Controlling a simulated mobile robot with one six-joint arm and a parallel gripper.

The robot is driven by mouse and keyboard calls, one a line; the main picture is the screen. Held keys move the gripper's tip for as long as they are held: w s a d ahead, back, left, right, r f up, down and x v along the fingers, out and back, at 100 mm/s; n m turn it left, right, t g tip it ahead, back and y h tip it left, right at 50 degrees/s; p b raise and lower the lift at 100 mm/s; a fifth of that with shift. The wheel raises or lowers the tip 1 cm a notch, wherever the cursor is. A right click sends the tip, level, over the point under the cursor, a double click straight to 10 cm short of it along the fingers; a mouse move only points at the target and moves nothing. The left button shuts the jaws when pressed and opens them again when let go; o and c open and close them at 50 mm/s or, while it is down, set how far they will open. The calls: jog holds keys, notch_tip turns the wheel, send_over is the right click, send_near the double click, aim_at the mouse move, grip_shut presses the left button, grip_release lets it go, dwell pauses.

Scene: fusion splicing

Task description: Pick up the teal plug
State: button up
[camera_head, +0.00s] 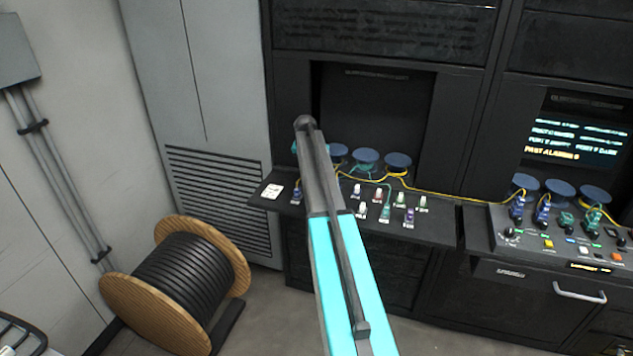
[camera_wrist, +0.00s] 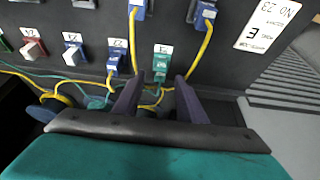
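In the wrist view a teal plug (camera_wrist: 160,66) sits in the dark panel below a white label, with a cable at its lower end. My gripper (camera_wrist: 158,82) is open, its two dark fingers apart. The plug shows in the gap between the fingertips, slightly beyond them. I see no contact, but the exact depth is hard to tell. In the head view my arm covers this part of the panel, and the gripper's fingers cannot be made out. Another teal plug (camera_head: 385,213) shows right of my arm there.
In the wrist view, blue plugs (camera_wrist: 114,64) (camera_wrist: 205,17) with yellow cables stand close by, and a red plug (camera_wrist: 34,49) is farther left. Loose cables run below. A label card (camera_head: 272,191) lies at the shelf's left end. A cable drum (camera_head: 182,278) stands on the floor.

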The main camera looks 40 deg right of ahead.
jog(key=shift+x, duration=2.3)
jog(key=shift+a, duration=0.1)
grip_shut()
